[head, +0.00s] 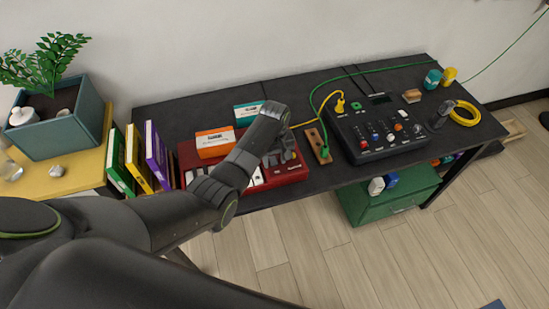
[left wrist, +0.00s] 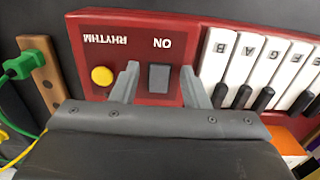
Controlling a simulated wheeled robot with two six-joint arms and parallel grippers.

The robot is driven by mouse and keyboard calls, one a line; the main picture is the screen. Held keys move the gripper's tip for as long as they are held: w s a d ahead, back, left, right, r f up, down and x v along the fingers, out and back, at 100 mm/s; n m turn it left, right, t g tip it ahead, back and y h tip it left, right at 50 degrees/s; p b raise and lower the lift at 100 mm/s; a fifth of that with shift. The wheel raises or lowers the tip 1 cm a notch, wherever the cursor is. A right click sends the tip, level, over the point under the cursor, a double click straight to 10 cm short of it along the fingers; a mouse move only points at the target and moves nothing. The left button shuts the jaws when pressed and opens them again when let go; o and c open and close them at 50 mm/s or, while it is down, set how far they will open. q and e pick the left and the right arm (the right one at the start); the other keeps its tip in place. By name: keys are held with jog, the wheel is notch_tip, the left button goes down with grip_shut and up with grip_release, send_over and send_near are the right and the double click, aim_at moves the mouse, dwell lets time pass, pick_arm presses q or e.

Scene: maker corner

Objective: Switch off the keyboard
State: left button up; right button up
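The keyboard is a red toy piano (head: 292,174) on the dark table in the head view, with white and black keys. My left arm covers much of it. In the left wrist view, its red end panel (left wrist: 138,22) has a grey rocker switch (left wrist: 158,78) marked ON and a round yellow button (left wrist: 102,76) marked RHYTHM. My left gripper (head: 280,155) is over the keyboard's right end. In the wrist view, its open fingers (left wrist: 160,74) stand on either side of the grey switch, with nothing held. Whether they touch the panel is unclear. My right gripper is not in view.
A wooden strip (head: 318,146) with a green plug lies just right of the keyboard. A black mixer (head: 375,140) stands farther right. An orange box (head: 214,142) and a teal box (head: 246,112) are behind the keyboard. Books (head: 156,152) stand at left.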

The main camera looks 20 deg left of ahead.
pick_arm(q)
grip_shut()
jog(key=shift+w+a+g+h+b, duration=0.25)
jog(key=shift+g+h+b, duration=0.3)
jog(key=shift+g, duration=0.25)
jog(key=shift+r+g+h+b, duration=0.1)
jog(key=shift+g+h+b, duration=0.15)
jog(key=shift+g+b, duration=0.15)
jog(key=shift+o, duration=0.4)
grip_release()
jog(key=shift+w, duration=0.1)
jog(key=shift+r, duration=0.1)
